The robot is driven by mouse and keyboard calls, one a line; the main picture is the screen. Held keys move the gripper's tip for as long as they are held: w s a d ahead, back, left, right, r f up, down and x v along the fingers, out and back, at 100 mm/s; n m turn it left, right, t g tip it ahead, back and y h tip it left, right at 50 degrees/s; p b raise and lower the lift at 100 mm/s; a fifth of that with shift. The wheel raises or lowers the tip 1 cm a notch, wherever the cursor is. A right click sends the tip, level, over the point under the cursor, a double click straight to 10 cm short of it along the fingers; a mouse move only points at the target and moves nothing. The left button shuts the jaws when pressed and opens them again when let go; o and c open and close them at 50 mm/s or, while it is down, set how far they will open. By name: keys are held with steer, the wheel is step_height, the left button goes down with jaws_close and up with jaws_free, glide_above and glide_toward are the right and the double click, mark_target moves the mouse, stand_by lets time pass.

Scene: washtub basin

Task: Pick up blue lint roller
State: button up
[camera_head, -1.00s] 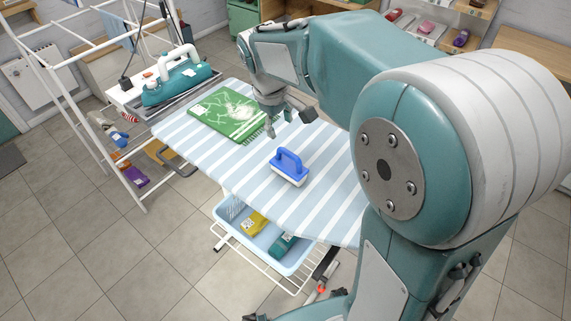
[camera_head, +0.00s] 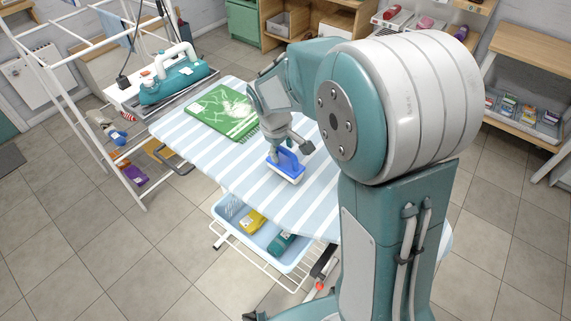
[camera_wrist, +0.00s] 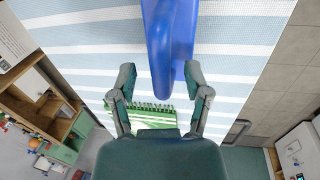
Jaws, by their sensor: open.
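The blue lint roller (camera_head: 286,165), a blue-handled block with a white base, sits on the striped ironing board (camera_head: 235,170). In the wrist view its blue handle (camera_wrist: 168,45) is at the top centre, partly cut off by the frame edge. My gripper (camera_head: 291,151) is just above and beside the handle in the head view, partly covering it. In the wrist view my gripper (camera_wrist: 160,85) has its two fingers spread wide, with the handle's lower end in line with the gap. Nothing is held between them.
A folded green towel (camera_head: 222,112) lies on the board, left of my gripper. A teal steam iron (camera_head: 180,82) stands at the board's far left end. A white drying rack (camera_head: 85,115) stands left.

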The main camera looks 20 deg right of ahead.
steer(key=shift+a, duration=0.15)
jaws_close()
steer(key=shift+r, duration=0.3)
steer(key=r, duration=0.3)
steer(key=shift+s+d+r, duration=0.25)
steer(key=shift+d, duration=0.05)
steer(key=s+d+r, duration=0.8)
steer(key=s+r, duration=0.1)
steer(key=s, duration=0.1)
steer(key=shift+s, duration=0.4)
